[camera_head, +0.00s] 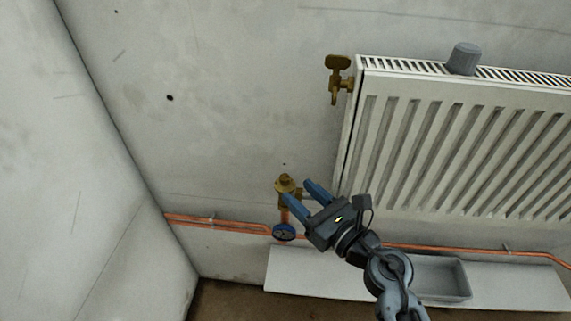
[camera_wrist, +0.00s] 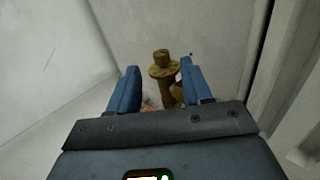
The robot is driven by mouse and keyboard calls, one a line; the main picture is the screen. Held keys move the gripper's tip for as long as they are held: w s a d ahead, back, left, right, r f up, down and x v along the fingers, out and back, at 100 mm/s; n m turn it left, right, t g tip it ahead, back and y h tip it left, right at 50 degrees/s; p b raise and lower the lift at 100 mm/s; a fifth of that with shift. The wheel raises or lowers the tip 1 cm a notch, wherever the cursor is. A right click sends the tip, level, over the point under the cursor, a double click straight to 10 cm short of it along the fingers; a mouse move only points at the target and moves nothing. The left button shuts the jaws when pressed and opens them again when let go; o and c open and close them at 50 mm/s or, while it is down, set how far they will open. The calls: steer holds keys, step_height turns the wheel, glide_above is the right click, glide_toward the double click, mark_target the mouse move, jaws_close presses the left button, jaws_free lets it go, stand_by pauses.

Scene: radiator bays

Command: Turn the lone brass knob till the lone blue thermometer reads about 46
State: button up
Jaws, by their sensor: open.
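The brass knob (camera_head: 284,183) sits on top of a brass valve on the wall pipe, left of the radiator's lower corner. In the wrist view the brass knob (camera_wrist: 163,66) shows between my fingertips, nearer the right one. The blue thermometer (camera_head: 284,232) is a small round dial just below the valve; its reading is too small to make out. My gripper (camera_head: 297,191) is open and empty, its blue fingers pointing at the knob from the right. The wrist view also shows my gripper (camera_wrist: 159,67); whether a finger touches the knob I cannot tell.
A white radiator (camera_head: 450,145) fills the right. A second brass fitting (camera_head: 338,78) is at its upper left, and a grey cylinder (camera_head: 463,58) stands on top. Copper pipes (camera_head: 220,222) run low along the wall. A grey tray (camera_head: 440,278) sits on a white ledge (camera_head: 510,291).

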mark_target(288, 180)
steer(key=shift+x, duration=0.8)
steer(key=x, duration=0.6)
steer(key=shift+w+a, duration=0.1)
steer(key=shift+w, duration=0.2)
jaws_close()
steer(key=shift+r, duration=0.1)
